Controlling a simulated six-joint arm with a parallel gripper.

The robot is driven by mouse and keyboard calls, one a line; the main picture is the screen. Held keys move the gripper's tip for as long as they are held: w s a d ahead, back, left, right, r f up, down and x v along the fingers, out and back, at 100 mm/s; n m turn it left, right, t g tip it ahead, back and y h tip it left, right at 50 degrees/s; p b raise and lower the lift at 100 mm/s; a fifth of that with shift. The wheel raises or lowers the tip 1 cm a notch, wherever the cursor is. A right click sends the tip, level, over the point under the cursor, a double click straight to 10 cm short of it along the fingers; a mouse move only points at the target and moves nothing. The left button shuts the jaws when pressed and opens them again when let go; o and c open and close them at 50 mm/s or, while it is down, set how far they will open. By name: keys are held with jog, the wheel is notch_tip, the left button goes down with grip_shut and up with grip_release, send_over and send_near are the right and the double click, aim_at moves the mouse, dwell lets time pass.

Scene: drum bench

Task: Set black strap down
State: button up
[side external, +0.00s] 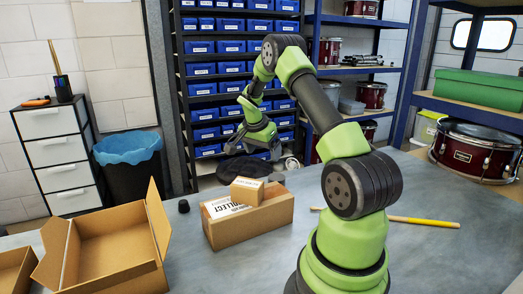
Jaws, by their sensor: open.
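My gripper (253,151) hangs in the upper middle of the side external view, its fingers apart, with nothing visible held between them. Below and behind it is a dark, low heap (232,168), partly hidden by the boxes; it may be the black strap, but I cannot make out its shape. A small dark and grey item (291,163) shows just to the right of the gripper. I cannot tell whether the gripper touches either one.
A small carton (247,190) sits on a longer cardboard box (250,219) in front of the gripper. An open box (112,245) stands at left, beside a small black cylinder (184,206). A yellow stick (424,222) lies at right on the grey bench (440,255).

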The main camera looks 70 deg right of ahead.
jog(key=w+a+r+n+t, duration=0.2)
jog(key=w+a+r+n, duration=0.1)
jog(key=a+r, duration=0.45)
jog(key=s+a+r+n+t+y, duration=0.1)
jog(key=a+r+n, duration=0.3)
jog(key=a, duration=0.6)
jog(key=s+a+r+n+t+y, duration=0.2)
jog(key=s+a+r+n+t, duration=0.1)
jog(key=a+r, duration=0.4)
jog(key=s+a+n, duration=0.1)
jog(key=a, duration=0.2)
jog(key=shift+a+r, duration=0.25)
jog(key=shift+a, duration=0.1)
jog(key=shift+o, duration=0.5)
jog(key=s+a+n+t+y, duration=0.2)
jog(key=s+a+n+y, duration=0.1)
jog(key=s+a+n, duration=0.3)
jog(key=shift+s+a, duration=1.05)
jog(key=shift+s, duration=0.2)
jog(key=shift+f, duration=0.1)
